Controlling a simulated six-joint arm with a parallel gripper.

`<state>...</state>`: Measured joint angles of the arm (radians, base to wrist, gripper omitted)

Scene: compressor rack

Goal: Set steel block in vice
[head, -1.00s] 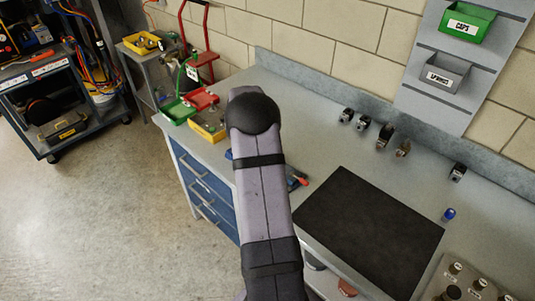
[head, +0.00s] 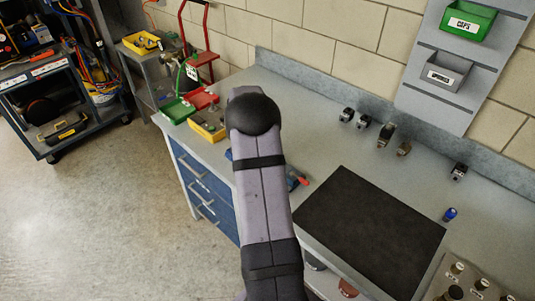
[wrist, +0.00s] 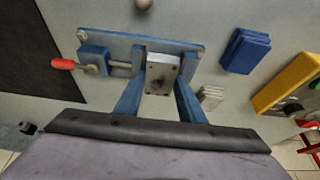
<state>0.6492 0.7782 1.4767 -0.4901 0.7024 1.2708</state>
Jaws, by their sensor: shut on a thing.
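In the wrist view the steel block (wrist: 157,82) is a small silver block with dark marks on its face. My gripper (wrist: 160,76) is shut on it, one blue-grey finger on each side. The vice (wrist: 112,40) is a blue base with a screw and a red handle (wrist: 63,64). The block overlaps the near part of the vice in the picture, beside the vice's jaws. I cannot tell whether it rests between them or hangs above. In the head view my arm hides the gripper, the block and most of the vice; the red handle (head: 303,181) shows.
A black mat (head: 370,232) lies right of the vice in the head view. Blue pieces (wrist: 245,50) and a small grey block (wrist: 211,97) lie near the vice. A yellow bin (head: 207,128) stands at the bench's left end. Several small fittings line the back.

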